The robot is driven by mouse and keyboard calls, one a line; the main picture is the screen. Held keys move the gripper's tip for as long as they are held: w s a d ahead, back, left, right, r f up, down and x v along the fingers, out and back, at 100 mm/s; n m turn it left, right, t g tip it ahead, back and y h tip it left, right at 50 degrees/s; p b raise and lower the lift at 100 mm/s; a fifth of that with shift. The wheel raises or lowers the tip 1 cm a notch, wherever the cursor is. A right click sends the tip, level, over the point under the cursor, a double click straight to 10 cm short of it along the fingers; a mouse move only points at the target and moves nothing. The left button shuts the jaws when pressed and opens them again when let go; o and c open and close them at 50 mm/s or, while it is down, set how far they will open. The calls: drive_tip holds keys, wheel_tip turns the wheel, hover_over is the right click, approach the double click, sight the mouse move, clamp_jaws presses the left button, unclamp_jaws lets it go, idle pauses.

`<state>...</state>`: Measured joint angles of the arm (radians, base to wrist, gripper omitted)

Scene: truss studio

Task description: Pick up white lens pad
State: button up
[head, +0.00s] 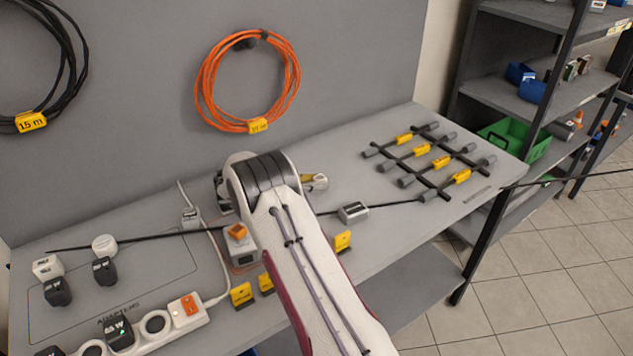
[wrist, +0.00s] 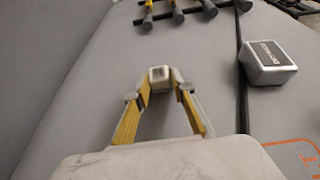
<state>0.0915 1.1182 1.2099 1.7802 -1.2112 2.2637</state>
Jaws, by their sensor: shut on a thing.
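The white lens pad (wrist: 160,76) shows in the wrist view as a small white block with a greyish face. My gripper (wrist: 161,82) has yellow-lined fingers and is shut on it, with the pad between the fingertips. I cannot tell whether the pad touches the table. In the head view, my gripper (head: 314,182) is partly hidden behind my arm, over the back middle of the table (head: 345,175). The pad cannot be made out clearly there.
A grey box with a dark label (head: 353,212) sits on a long black rod (head: 395,203) to the right; the box also shows in the wrist view (wrist: 266,62). Several crossed black bars with yellow tags (head: 430,160) lie farther right. A power strip (head: 150,325) and adapters crowd the left.

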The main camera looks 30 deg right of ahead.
drive_tip(key=shift+r, duration=0.75)
wheel_tip(320, 180, up, 2)
drive_tip(key=shift+r, duration=0.1)
drive_tip(key=a, duration=1.8)
drive_tip(key=shift+s, duration=0.35)
